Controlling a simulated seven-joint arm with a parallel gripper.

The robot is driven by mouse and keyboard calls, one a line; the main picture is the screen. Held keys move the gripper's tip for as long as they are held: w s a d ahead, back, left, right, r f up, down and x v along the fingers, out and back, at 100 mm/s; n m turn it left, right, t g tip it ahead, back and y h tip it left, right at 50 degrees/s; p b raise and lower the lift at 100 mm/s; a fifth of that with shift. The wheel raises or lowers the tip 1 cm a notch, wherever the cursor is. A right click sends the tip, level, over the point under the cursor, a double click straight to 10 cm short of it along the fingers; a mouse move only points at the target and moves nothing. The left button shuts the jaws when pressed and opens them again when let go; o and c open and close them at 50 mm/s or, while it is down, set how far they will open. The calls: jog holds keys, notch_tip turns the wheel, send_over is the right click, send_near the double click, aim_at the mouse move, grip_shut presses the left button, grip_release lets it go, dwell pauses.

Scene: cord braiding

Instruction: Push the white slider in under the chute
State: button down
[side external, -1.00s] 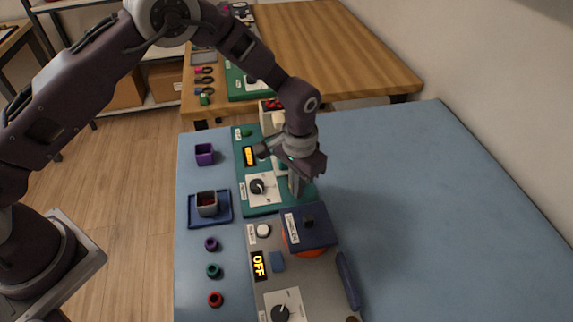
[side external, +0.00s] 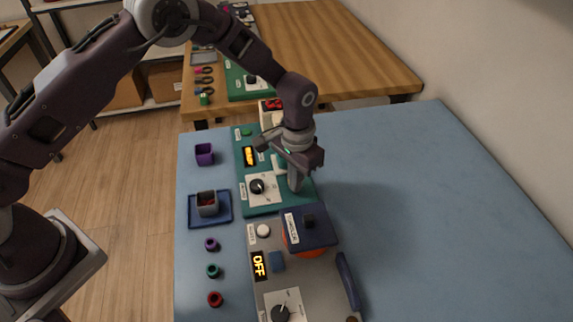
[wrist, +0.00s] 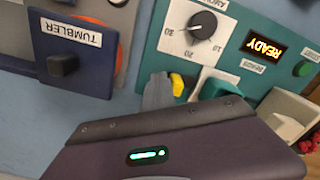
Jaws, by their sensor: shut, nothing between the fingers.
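The teal panel (side external: 262,203) carries a dial and a lit display, which reads READY in the wrist view (wrist: 266,47). A white piece that looks like the slider (wrist: 202,82) sits beside a raised teal block, probably the chute (wrist: 226,83), on this panel. My gripper (side external: 295,184) is shut and empty, pointing down at the panel's right side. In the wrist view, a grey fingertip (wrist: 158,92) is close to the white piece, with a small yellow part (wrist: 178,82) between them. My gripper body hides much of this area; I cannot tell whether they touch.
A grey panel with a navy TUMBLER box (side external: 309,228) stands nearer the camera. A cream bin (wrist: 287,113) with red pieces is at the teal panel's far end. A blue tray (side external: 223,209) holds a grey cup. The blue table is clear on the right.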

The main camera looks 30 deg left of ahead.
jog(key=shift+w+a, duration=2.55)
jog(key=shift+a, duration=0.05)
jog(key=shift+s+d, duration=0.4)
jog(key=shift+d, duration=0.05)
jog(key=shift+r, duration=0.25)
notch_tip(320, 180, up, 11)
jog(key=shift+f, duration=0.2)
